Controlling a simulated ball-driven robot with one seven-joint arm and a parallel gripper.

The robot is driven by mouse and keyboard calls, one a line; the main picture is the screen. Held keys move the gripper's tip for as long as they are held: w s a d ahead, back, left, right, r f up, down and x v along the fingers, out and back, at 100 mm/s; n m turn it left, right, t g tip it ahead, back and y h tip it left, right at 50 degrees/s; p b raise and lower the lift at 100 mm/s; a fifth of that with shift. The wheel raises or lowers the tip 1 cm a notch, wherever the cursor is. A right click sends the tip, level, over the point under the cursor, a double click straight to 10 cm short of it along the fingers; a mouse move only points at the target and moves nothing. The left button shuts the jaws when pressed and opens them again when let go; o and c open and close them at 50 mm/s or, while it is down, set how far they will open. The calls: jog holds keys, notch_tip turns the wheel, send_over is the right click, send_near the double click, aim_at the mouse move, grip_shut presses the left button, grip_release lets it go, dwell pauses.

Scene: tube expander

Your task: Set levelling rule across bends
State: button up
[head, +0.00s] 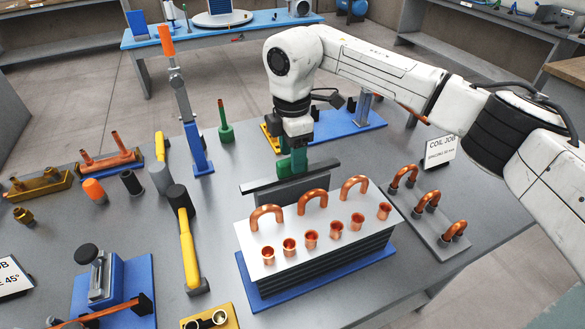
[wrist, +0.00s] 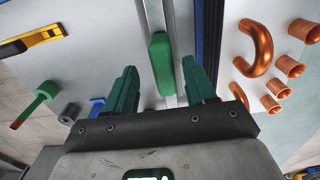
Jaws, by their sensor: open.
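The levelling rule (head: 262,185) is a long dark grey bar with a green grip, lying behind the coil block. In the wrist view its green grip (wrist: 160,62) shows between my fingers. My gripper (head: 292,162) is over the rule; its green fingers (wrist: 161,86) are open, one on each side of the grip, with gaps visible. The coil block (head: 247,243) has a pale top and dark layered sides. Several copper bends (head: 313,195) stand along its back row, with flared tube ends (head: 310,238) in front. My gripper partly hides the rule's middle.
A grey rack with more copper bends (head: 430,200) stands right of the block. A yellow-handled hammer (head: 187,245) lies to its left. A tall blue lever tool (head: 192,130) and a green-handled tool (head: 225,130) stand behind. A sign (head: 440,151) stands at right.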

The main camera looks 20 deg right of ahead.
jog(key=shift+s+a+f+p, duration=0.1)
jog(key=shift+f+p, duration=0.05)
jog(key=shift+f, duration=0.85)
jog(key=shift+s+f+p, duration=0.1)
jog(key=shift+f+p, duration=0.05)
jog(key=shift+f, duration=0.8)
jog(key=shift+c, duration=0.3)
grip_shut()
jog(key=shift+r, duration=0.1)
